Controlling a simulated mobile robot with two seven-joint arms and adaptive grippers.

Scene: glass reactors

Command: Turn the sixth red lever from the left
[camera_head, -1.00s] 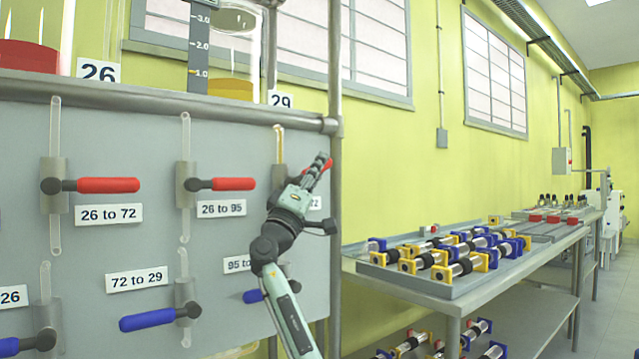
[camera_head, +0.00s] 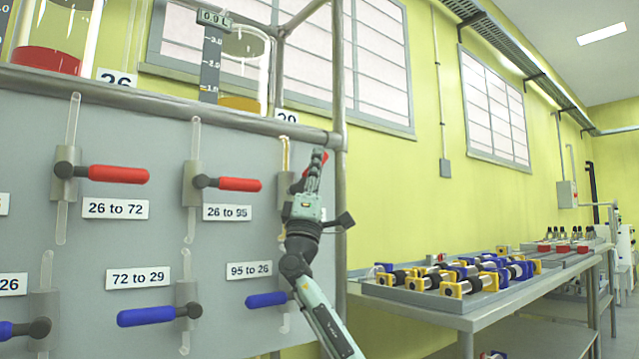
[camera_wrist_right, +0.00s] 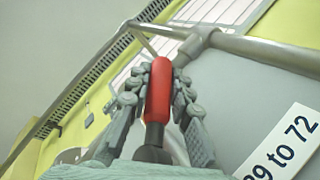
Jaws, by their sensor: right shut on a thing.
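My right gripper (camera_head: 315,172) is shut on a red lever at the right end of the panel. The lever's red handle (camera_wrist_right: 158,90) lies between both fingers in the wrist view. In the head view only a bit of red (camera_head: 322,158) shows, and the gripper hides the valve's middle. A label reading "29 to 72" (camera_wrist_right: 283,148) shows beside it in the wrist view. Two other red levers, labelled "26 to 72" (camera_head: 118,174) and "26 to 95" (camera_head: 240,184), point right, level. My left gripper is not in view.
Blue levers (camera_head: 146,316) (camera_head: 266,299) sit lower on the grey panel (camera_head: 130,245). A horizontal rail (camera_head: 180,109) and an upright post (camera_head: 341,200) bound the panel near my gripper. Glass vessels (camera_head: 242,75) stand above. A table (camera_head: 470,318) with parts is at right.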

